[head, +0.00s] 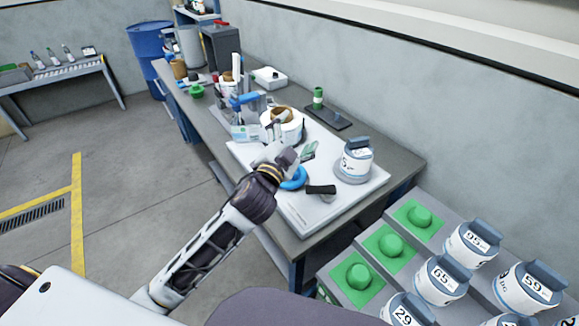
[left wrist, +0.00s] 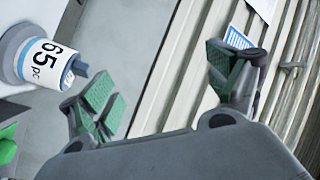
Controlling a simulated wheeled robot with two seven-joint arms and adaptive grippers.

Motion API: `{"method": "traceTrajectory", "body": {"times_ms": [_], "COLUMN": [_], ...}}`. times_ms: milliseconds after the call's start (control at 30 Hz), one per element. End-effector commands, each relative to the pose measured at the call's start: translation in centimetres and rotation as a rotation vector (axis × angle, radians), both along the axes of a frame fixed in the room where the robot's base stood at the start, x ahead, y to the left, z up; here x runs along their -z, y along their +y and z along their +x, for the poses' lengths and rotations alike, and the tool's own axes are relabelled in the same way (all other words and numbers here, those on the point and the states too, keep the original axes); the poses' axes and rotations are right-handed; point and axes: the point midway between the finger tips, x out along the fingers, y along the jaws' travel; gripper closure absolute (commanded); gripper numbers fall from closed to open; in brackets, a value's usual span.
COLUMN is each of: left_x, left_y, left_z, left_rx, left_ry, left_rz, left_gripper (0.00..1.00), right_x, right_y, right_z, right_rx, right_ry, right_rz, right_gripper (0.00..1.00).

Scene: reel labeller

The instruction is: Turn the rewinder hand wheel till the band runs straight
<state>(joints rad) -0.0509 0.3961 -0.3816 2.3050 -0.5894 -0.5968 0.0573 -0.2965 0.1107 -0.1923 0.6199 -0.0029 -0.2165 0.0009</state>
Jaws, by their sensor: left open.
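My left gripper (head: 314,170) reaches over the white machine base (head: 336,206) with its green-padded fingers spread. In the left wrist view the gripper (left wrist: 170,95) is open, and nothing shows held between its pads. The blue hand wheel (head: 293,179) is close by my left gripper in the head view, partly covered by it. I cannot tell if they touch. The wheel does not show in the left wrist view. A white reel (head: 290,131) with a tan core stands behind the gripper. How the band runs cannot be made out. My right gripper is not in view.
A white canister with a grey top (head: 356,160) stands on the base's right side. Numbered canisters (head: 440,281) and green pads (head: 390,244) fill the stepped rack at front right. Tools and containers crowd the bench's far end.

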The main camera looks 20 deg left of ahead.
Motion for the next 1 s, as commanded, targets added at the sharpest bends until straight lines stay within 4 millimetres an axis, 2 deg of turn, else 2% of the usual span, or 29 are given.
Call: {"method": "traceTrajectory", "body": {"times_ms": [100,200,300,500,767,1000], "left_x": [-3.3,-5.6,-7.6,-10.3,-11.1,-9.3], "left_y": [-2.1,-4.1,-6.0,-10.0,-14.5,-17.2], "left_z": [0.2,0.0,-0.5,-2.1,-4.5,-6.3], "left_rx": [0.071,0.135,0.200,0.336,0.523,0.702], "left_ry": [-0.134,-0.240,-0.344,-0.532,-0.736,-0.873], "left_rz": [0.080,0.151,0.228,0.392,0.634,0.886], "left_gripper": [0.11,0.11,0.11,0.11,0.11,0.11], "right_x": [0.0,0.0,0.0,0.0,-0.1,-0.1], "right_y": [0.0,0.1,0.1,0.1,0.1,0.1], "right_z": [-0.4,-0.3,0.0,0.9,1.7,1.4], "right_rx": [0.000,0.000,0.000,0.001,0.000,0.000], "right_ry": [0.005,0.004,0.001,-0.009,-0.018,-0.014], "right_rz": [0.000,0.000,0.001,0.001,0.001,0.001], "right_gripper": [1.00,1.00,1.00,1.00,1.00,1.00]}}
